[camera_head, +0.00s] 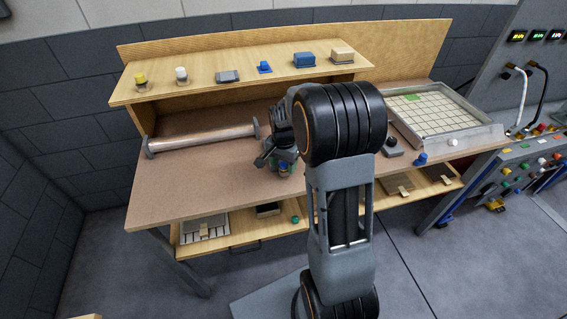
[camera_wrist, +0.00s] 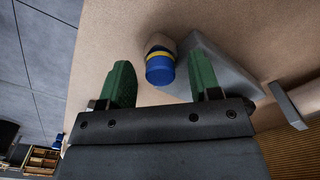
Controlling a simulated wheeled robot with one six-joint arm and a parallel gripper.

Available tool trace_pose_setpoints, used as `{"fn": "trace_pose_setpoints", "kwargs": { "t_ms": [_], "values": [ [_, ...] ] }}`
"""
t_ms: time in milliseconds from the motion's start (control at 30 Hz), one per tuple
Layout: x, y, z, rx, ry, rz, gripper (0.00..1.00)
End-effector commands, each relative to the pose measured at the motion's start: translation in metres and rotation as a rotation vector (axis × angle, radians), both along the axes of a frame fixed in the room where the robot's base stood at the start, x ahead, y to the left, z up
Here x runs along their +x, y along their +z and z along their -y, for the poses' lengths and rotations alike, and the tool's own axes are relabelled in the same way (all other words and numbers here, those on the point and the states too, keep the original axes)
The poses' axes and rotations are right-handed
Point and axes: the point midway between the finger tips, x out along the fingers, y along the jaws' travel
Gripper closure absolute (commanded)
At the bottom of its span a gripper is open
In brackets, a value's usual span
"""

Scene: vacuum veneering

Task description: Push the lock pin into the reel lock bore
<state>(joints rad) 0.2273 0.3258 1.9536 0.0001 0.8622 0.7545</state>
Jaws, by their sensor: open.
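In the wrist view, a blue-capped pin (camera_wrist: 160,69) with a yellow band and a pale part behind it shows between my fingertips. I take it for the lock pin. A grey metal block (camera_wrist: 220,68) lies right beside it, partly behind my right finger. The bore is hidden, and I cannot tell how deep the pin sits. My gripper (camera_wrist: 161,74) is open, its green fingers on either side of the pin with gaps. In the head view my gripper (camera_head: 277,158) is low over the bench, right of the silver reel (camera_head: 203,138).
The brown bench top (camera_head: 190,188) is clear at front left. A shelf (camera_head: 220,92) with small blocks and knobs runs behind. To the right are a black knob (camera_head: 391,146), a blue piece (camera_head: 421,159) and a gridded tray (camera_head: 440,112). A control panel (camera_head: 530,165) stands at far right.

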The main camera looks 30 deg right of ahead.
Motion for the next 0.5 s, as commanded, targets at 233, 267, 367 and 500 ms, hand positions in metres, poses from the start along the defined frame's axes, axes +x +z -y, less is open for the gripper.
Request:
{"fn": "trace_pose_setpoints", "kwargs": {
  "t_ms": [233, 267, 367, 500],
  "values": [
    [0.000, 0.009, 0.000, -0.001, 0.000, 0.002, 0.43],
    [0.000, 0.013, 0.000, -0.001, 0.000, 0.002, 0.43],
    [0.001, 0.031, 0.000, -0.001, 0.000, 0.006, 0.43],
    [0.001, 0.061, 0.000, -0.001, 0.000, 0.006, 0.43]
  ]
}}
